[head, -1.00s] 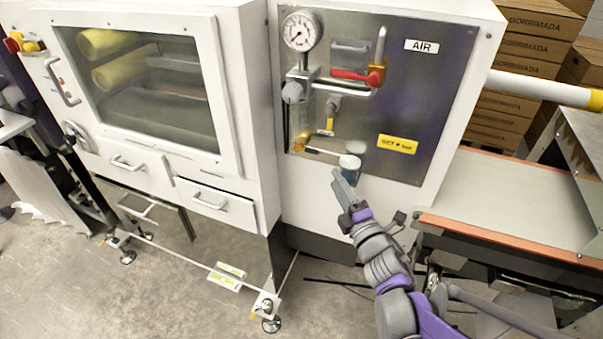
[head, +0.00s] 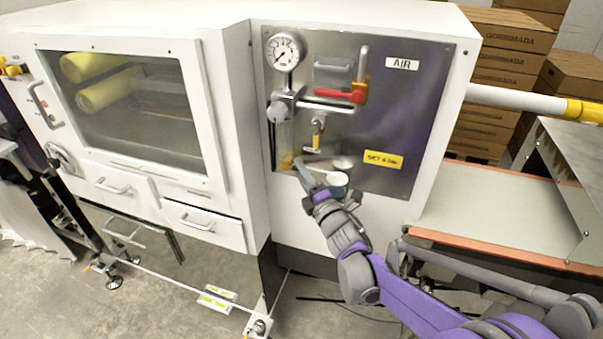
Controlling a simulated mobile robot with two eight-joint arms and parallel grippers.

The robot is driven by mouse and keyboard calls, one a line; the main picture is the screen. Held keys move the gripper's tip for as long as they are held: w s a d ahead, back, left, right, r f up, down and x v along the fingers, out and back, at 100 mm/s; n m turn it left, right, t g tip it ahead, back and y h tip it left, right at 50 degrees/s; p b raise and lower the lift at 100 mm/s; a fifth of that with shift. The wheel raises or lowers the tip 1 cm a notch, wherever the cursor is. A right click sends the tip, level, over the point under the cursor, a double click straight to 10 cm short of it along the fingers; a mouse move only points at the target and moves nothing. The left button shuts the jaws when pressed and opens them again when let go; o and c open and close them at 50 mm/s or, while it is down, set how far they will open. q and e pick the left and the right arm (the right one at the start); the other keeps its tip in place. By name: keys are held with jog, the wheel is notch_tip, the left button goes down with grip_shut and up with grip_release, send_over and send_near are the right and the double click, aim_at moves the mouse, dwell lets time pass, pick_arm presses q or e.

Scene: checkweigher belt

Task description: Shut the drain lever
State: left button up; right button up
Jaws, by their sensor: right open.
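On the steel air panel (head: 408,130), a clear bowl with a yellow foot (head: 287,162) hangs below the pressure gauge (head: 285,52). A thin pale lever reaches right from the foot, partly hidden now by my right gripper. A small white-and-blue cup-like piece (head: 342,163) is at the lever's right. A small valve with a yellow handle (head: 316,143) sits above. My right gripper (head: 316,182) is open in front of the panel's lower edge, close to the lever; I cannot tell whether it touches. My left gripper is not in view.
A red-handled valve (head: 340,94) sits higher on the panel. The white cabinet with a window (head: 150,120) stands at left. A conveyor belt (head: 490,212) with an orange edge is at right, with stacked boxes (head: 500,80) behind.

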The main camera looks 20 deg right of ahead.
grip_shut()
jog(key=shift+f, duration=0.15)
dwell(0.4)
jog(key=w+a+f+m+h+b, duration=0.1)
jog(key=a+f+m+h+b, duration=0.1)
jog(key=m+h, duration=0.9)
jog(key=w+a+f+m+h+b, duration=0.2)
jog(key=m+h+b, duration=0.3)
jog(key=m+h, duration=0.7)
jog(key=shift+a+f+m, duration=0.15)
jog(key=shift+f+m, duration=0.1)
jog(key=shift+m, duration=3.95)
